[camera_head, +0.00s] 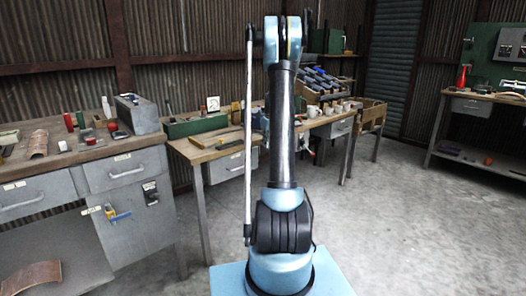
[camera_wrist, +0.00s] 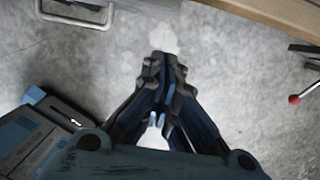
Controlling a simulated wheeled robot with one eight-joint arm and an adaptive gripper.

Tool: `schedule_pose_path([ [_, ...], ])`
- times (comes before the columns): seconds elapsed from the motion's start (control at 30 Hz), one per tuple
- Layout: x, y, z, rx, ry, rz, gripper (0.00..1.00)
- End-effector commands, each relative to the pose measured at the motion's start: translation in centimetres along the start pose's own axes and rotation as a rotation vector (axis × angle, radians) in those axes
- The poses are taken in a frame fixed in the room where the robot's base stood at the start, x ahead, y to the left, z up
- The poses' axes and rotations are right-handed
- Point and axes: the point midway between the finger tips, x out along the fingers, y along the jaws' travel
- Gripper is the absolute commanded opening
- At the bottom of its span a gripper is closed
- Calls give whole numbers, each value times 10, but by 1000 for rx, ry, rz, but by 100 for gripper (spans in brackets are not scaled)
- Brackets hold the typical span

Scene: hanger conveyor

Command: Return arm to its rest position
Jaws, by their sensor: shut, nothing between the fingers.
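My gripper (camera_wrist: 163,62) shows in the wrist view with its fingers together and nothing between them. It points down over bare grey concrete floor and touches nothing. In the head view my arm stands upright in the middle of the picture, and my gripper is not visible there. The arm hides part of the middle workbench and what lies behind it.
A grey-drawer workbench (camera_head: 125,178) with tools stands at left. A wooden workbench (camera_head: 215,149) runs behind my arm, and another bench (camera_head: 477,97) stands at right. A red-knobbed lever (camera_wrist: 295,99) is at the wrist view's right. The floor (camera_head: 400,225) at right is clear.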

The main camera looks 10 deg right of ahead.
Motion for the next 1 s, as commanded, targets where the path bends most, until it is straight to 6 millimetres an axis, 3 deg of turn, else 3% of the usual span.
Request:
schedule_pose_path([
  [0.2,-35,-1,-1,1,1,0,0],
  [0.47,-54,3,-3,-19,2,-1,0],
  [0.67,-80,37,-20,-194,9,-5,0],
  [1.0,-129,119,-73,-657,29,-10,0],
])
